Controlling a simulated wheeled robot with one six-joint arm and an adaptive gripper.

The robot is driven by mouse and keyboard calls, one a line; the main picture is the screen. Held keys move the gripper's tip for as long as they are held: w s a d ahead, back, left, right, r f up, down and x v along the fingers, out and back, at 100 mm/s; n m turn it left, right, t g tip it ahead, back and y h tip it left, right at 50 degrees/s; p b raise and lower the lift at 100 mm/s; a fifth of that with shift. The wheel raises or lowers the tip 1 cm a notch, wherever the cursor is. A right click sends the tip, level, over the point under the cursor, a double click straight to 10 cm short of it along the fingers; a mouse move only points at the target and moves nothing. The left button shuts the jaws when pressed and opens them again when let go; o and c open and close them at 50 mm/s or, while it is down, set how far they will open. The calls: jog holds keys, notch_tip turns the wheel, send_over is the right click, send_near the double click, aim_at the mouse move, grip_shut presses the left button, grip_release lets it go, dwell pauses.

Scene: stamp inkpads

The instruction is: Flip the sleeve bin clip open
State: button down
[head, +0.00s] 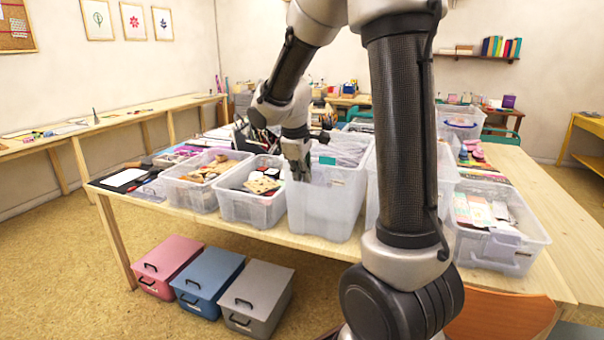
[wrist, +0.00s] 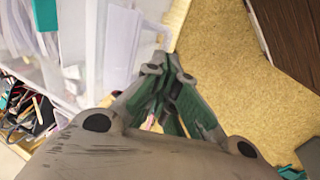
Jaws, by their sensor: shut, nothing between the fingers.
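The sleeve bin, a tall clear plastic bin (head: 325,212) filled with pale sleeves, stands at the front edge of the table. A teal piece (head: 327,160), which looks like its clip, shows near the bin's rim; a teal patch (wrist: 45,14) also shows at upper left in the wrist view. My gripper (head: 301,176) points down at the bin's left front rim, left of the teal piece. In the wrist view my gripper (wrist: 165,72) has its fingers together and empty, beside the clear bin wall (wrist: 122,42). I cannot tell whether the fingertips touch the bin.
A bin of cards and dark items (head: 250,205) stands close on the left. Another bin (head: 372,190) stands on the right, partly behind my arm. Pink (head: 168,262), blue (head: 207,280) and grey (head: 256,298) boxes sit on the floor. Open floor lies before the table.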

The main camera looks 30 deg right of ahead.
jog(key=f, duration=0.1)
jog(key=s+a+f, duration=0.1)
jog(key=shift+a+f, duration=0.15)
jog(key=shift+f, duration=0.15)
jog(key=shift+r, duration=0.1)
